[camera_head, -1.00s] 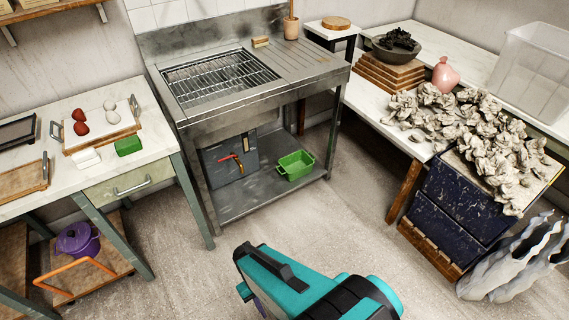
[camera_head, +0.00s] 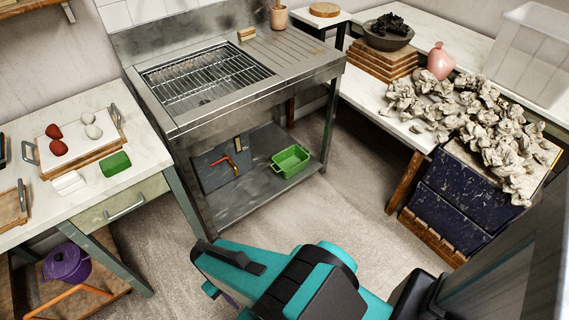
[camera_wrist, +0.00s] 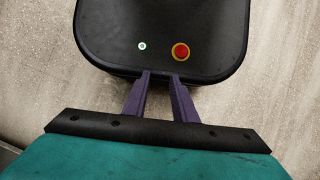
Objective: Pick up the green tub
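The green tub (camera_head: 290,163) is a small open box with a rim and end handles. It stands upright on the lower metal shelf (camera_head: 245,197) of the steel sink unit, towards the shelf's right end. My gripper shows in the wrist view (camera_wrist: 160,84) as two purple fingers with a clear gap between them. They are open and empty, pointing over my own dark base and the floor. In the head view my teal arm is in front of the shelf, well apart from the tub, and the fingers are mostly hidden. The tub is not in the wrist view.
On the same shelf, left of the tub, are a grey panel and a red-handled pipe (camera_head: 233,165). The sink unit's top (camera_head: 250,75) and legs surround the shelf. A counter (camera_head: 145,160) with a green block (camera_head: 116,163) stands left. Floor before the shelf is clear.

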